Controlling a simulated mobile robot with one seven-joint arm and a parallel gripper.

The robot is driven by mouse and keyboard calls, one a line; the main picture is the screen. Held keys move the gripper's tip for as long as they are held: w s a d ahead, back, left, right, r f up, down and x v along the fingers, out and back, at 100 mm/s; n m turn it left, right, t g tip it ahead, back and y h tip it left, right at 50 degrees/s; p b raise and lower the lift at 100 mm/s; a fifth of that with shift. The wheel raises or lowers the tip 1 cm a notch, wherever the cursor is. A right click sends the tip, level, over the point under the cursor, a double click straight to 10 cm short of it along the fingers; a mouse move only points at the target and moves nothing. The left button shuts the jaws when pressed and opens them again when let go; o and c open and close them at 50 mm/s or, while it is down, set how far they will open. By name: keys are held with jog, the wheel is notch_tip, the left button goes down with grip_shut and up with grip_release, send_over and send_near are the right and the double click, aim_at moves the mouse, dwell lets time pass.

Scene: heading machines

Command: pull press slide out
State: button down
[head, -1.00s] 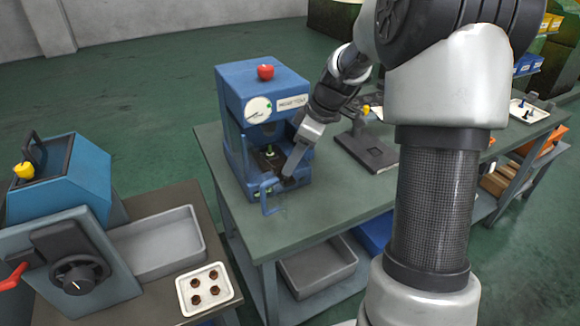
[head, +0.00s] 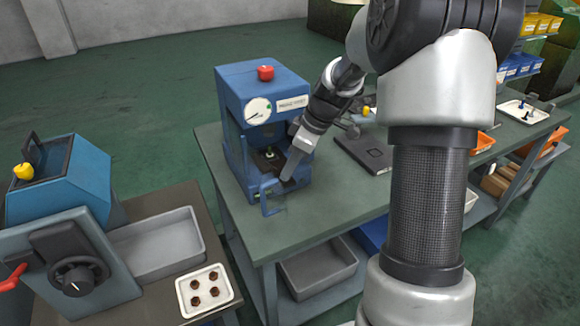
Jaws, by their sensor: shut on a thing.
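The blue press (head: 262,84) stands on the green workbench, with a red knob on top and a dial on its front. Its slide (head: 268,168) lies low in the opening, with a small light piece with a green base on it. A blue U-shaped bar (head: 271,203) stands at the front of the press. My gripper (head: 288,174) reaches down from the right to the front of the slide and is shut on it. The fingertips are dark and small here, so the exact grip point is hard to see.
A dark flat plate stand (head: 365,153) is on the bench right of the press. At left are another blue machine (head: 75,175), a grey bin (head: 160,247) and a white tray (head: 181,293) with several brown parts. The bench front (head: 330,212) is clear.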

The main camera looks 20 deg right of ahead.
jog(key=s+d+b, duration=0.2)
jog(key=s+b, duration=0.3)
jog(key=s, duration=0.7)
jog(key=shift+s+d, duration=0.25)
jog(key=shift+d, duration=0.05)
jog(key=c, duration=1.6)
grip_release()
jog(key=p+v, duration=0.2)
jog(key=v, duration=1.5)
jog(key=shift+s+d+r, duration=0.1)
jog(key=shift+d+r, duration=0.05)
jog(key=shift+r, duration=0.05)
